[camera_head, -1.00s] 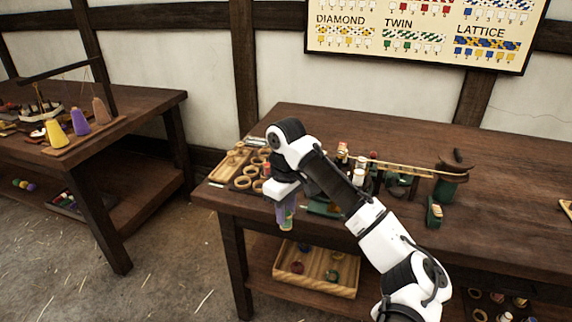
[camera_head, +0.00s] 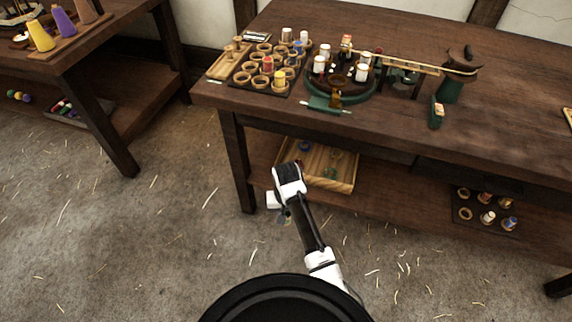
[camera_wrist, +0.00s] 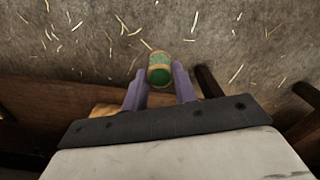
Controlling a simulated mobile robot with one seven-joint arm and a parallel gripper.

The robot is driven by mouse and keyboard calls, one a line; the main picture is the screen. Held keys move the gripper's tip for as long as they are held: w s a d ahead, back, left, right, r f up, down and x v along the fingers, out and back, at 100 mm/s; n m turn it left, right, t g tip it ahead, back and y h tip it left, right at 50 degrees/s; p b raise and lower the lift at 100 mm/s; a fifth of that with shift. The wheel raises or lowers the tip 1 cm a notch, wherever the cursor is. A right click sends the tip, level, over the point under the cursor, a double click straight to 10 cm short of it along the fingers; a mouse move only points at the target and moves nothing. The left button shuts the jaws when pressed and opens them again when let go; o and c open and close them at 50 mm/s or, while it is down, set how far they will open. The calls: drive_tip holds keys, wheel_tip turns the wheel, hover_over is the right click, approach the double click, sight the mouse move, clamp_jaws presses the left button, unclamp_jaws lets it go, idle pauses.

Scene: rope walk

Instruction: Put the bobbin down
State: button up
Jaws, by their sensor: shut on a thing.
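My gripper (camera_wrist: 160,80) is shut on a bobbin (camera_wrist: 160,66) in the wrist view. The bobbin has a pale wooden rim and a green face, and it sits between the two purple fingers. In the head view my gripper (camera_head: 284,217) is low, in front of the bench and below its top, near the wooden tray on the lower shelf. The bobbin is small and mostly hidden there. Straw-strewn floor shows behind the bobbin in the wrist view.
A wooden tray (camera_head: 343,184) with a few coloured bobbins sits on the lower shelf. The bench top (camera_head: 420,140) holds a dark board with ring cups (camera_head: 241,78) and a green round stand (camera_head: 374,92). Another dark board (camera_head: 465,228) with bobbins lies on the shelf at right.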

sight(286, 224)
drive_tip(key=f, duration=0.1)
drive_tip(key=s+f, duration=0.1)
drive_tip(key=f, duration=0.1)
drive_tip(key=shift+f+m, duration=0.1)
drive_tip(key=shift+m, duration=0.3)
drive_tip(key=shift+w+a+r, duration=0.55)
drive_tip(key=shift+w+r, duration=0.1)
drive_tip(key=shift+w, duration=0.15)
